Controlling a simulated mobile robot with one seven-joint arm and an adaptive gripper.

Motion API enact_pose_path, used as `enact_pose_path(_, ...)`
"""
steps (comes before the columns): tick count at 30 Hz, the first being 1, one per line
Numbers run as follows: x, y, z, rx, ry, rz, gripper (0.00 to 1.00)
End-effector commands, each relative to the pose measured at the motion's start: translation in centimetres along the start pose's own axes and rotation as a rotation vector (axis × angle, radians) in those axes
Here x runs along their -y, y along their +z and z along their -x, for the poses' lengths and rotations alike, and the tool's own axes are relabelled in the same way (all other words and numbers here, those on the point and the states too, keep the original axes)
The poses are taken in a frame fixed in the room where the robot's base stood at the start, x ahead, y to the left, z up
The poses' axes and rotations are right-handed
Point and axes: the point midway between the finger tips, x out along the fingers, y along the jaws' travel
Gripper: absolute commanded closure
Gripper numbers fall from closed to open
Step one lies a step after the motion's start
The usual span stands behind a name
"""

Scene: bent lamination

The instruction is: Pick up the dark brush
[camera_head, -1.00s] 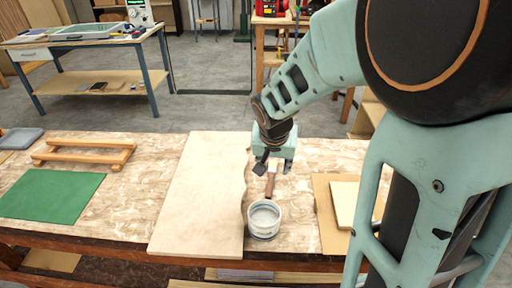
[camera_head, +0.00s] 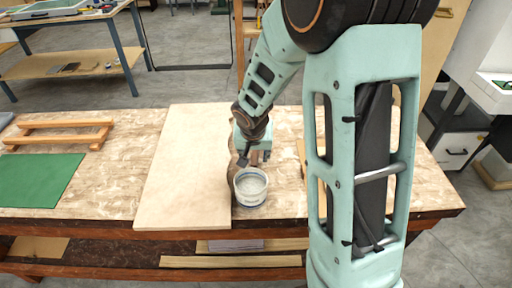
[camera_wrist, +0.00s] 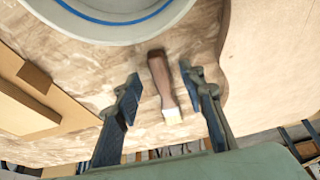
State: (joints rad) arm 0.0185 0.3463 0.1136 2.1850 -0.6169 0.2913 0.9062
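The dark brush (camera_wrist: 158,74) lies on the mottled workbench top, with a brown handle and a pale bristle end. In the wrist view the brush lies between the two spread fingers of my gripper (camera_wrist: 160,80), with a visible gap on each side. The bristle end points toward the gripper's base. In the head view my gripper (camera_head: 254,158) is low over the bench, just behind the white tub, and mostly hides the brush. I cannot tell the exact height of the fingertips above the bench.
A white tub (camera_head: 250,203) with a blue ring stands close in front of my gripper. A pale wavy-edged board (camera_head: 182,170) lies to the left. A green mat (camera_head: 38,180) and a wooden frame (camera_head: 60,138) lie farther left. Thin boards (camera_wrist: 25,105) show in the wrist view.

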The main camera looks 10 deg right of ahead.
Motion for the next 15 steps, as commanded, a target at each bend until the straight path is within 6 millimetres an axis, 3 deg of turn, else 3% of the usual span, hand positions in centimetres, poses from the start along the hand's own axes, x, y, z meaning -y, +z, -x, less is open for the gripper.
enact_pose_path(9,-0.02,-0.07,-0.62,-0.002,0.0,-0.001,0.63)
enact_pose_path(15,-0.02,-0.06,-0.61,-0.001,0.0,-0.001,0.84)
